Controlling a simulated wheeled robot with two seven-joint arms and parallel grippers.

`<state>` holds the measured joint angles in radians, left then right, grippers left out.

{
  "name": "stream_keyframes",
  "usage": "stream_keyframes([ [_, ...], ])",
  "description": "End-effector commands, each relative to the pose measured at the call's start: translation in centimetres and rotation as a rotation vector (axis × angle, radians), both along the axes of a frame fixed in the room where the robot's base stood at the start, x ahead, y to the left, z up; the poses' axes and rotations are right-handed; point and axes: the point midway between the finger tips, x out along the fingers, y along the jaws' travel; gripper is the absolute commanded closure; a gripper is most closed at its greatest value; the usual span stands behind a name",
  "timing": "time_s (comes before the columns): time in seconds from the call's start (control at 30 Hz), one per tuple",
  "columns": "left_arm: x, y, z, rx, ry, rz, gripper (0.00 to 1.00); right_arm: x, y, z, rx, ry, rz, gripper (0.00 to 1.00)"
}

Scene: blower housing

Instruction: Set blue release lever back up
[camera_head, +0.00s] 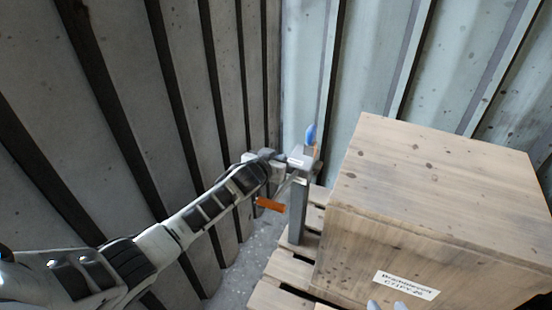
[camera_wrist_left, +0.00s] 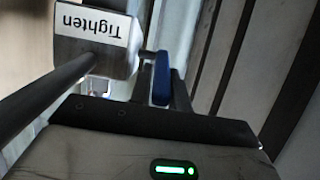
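The blue release lever (camera_head: 310,134) stands up at the top of a grey metal head (camera_head: 301,160) on a post. In the left wrist view the blue lever (camera_wrist_left: 161,78) is upright beside the metal block (camera_wrist_left: 97,45) labelled "Tighten", which appears upside down. My left gripper (camera_head: 283,166) is close against the left side of the head, just below the blue lever. My right gripper (camera_head: 386,305) shows only as two pale, separated tips at the bottom edge of the head view.
An orange handle (camera_head: 270,205) sticks out below my left wrist. A large labelled wooden crate (camera_head: 440,175) stands on a wooden pallet (camera_head: 270,296) right of the post (camera_head: 298,215). Corrugated walls (camera_head: 130,100) close in at the left and back.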

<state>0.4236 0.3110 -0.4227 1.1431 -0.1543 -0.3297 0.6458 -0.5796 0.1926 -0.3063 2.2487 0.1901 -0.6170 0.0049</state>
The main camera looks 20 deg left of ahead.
Motion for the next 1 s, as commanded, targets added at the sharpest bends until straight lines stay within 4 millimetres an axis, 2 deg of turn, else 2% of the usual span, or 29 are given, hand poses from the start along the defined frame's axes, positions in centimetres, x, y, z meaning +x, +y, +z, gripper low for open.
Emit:
stream_keyframes([
  [0.07, 0.0, 0.0, 0.0, 0.000, 0.000, 0.000, 1.00, 0.0, 0.0, 0.0, -0.001, 0.002, 0.000, 0.62],
  [0.43, 0.1, 0.0, 0.7, 0.001, 0.044, 0.001, 1.00, -0.2, -0.4, 0.1, -0.024, 0.051, -0.002, 0.62],
  [0.53, 0.3, 0.0, 1.2, 0.004, 0.092, 0.001, 1.00, -0.1, -0.9, -0.9, -0.048, 0.129, -0.018, 0.62],
  [0.57, 0.4, 0.0, 1.3, 0.004, 0.109, 0.002, 1.00, -0.3, -1.1, -0.5, -0.050, 0.133, -0.021, 0.62],
  [0.7, 0.7, 0.0, 1.6, 0.007, 0.209, 0.002, 1.00, -0.7, -2.0, 3.4, -0.052, 0.061, -0.055, 0.62],
  [0.8, 1.0, 0.0, 1.5, 0.010, 0.286, 0.001, 1.00, -0.9, -2.4, 5.0, -0.053, 0.027, -0.070, 0.62],
  [0.9, 1.2, 0.0, 1.4, 0.012, 0.361, 0.001, 1.00, -0.9, -2.6, 5.6, -0.053, 0.009, -0.078, 0.62],
  [1.0, 1.5, -0.1, 1.3, 0.014, 0.429, -0.001, 1.00, -0.9, -2.6, 5.5, -0.054, 0.006, -0.077, 0.62],
])
